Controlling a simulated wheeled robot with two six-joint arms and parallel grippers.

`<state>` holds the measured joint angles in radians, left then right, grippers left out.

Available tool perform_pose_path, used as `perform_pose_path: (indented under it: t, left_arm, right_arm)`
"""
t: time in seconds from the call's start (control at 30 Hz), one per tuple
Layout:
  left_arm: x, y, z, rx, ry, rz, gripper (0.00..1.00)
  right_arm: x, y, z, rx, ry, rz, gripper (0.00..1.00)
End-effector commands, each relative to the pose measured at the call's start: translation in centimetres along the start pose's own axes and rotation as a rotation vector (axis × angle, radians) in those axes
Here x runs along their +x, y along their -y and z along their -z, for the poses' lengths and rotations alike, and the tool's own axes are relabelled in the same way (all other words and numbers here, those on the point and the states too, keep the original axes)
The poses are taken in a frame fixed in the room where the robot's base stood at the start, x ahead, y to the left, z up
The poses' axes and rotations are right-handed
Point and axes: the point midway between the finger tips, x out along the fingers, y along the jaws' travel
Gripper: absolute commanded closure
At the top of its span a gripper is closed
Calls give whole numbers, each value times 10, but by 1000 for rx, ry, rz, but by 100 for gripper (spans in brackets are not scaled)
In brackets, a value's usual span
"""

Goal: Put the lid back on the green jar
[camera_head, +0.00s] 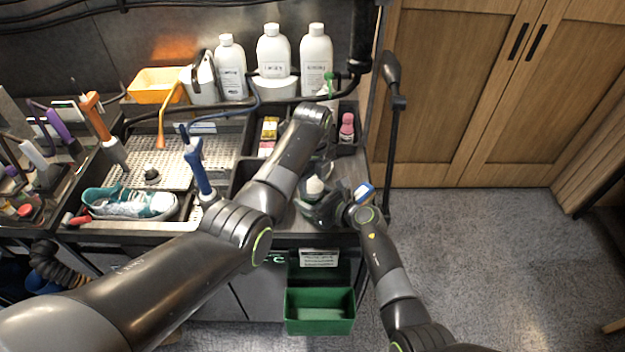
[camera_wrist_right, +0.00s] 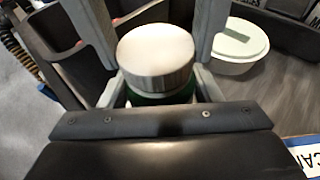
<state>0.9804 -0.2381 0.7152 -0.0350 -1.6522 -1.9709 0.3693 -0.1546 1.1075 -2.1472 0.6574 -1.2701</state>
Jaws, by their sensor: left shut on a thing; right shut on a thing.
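The white round lid (camera_wrist_right: 157,58) sits directly over the green jar (camera_wrist_right: 163,97) in the right wrist view, with a band of green showing beneath it. I cannot tell whether it is fully seated. My left gripper (camera_head: 322,172) reaches down from above and is shut on the lid; grey fingers flank the lid in the wrist view. My right gripper (camera_wrist_right: 160,90) comes from the other side, shut on the jar below the lid. In the head view the lid (camera_head: 315,186) shows as a small pale shape between the grippers, and the jar is mostly hidden.
A white bowl (camera_wrist_right: 236,50) stands close to the right of the jar in the wrist view. White bottles (camera_head: 316,62) stand at the back. A sneaker (camera_head: 130,203) lies left; a green bin (camera_head: 320,327) is below the counter.

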Motion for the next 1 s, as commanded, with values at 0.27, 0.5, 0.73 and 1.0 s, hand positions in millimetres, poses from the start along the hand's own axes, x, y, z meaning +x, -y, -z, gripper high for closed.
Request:
perform_pose_path:
  t: [0.27,0.5,0.73,1.0]
  left_arm:
    - [0,0,0,358,0,1,72]
    - [0,0,0,709,0,1,72]
    - [0,0,0,835,0,1,72]
    - [0,0,0,835,0,1,50]
  right_arm:
    - [0,0,1,0,-1,0,100]
    - [0,0,1,0,-1,0,100]
    - [0,0,1,0,-1,0,100]
    - [0,0,1,0,-1,0,100]
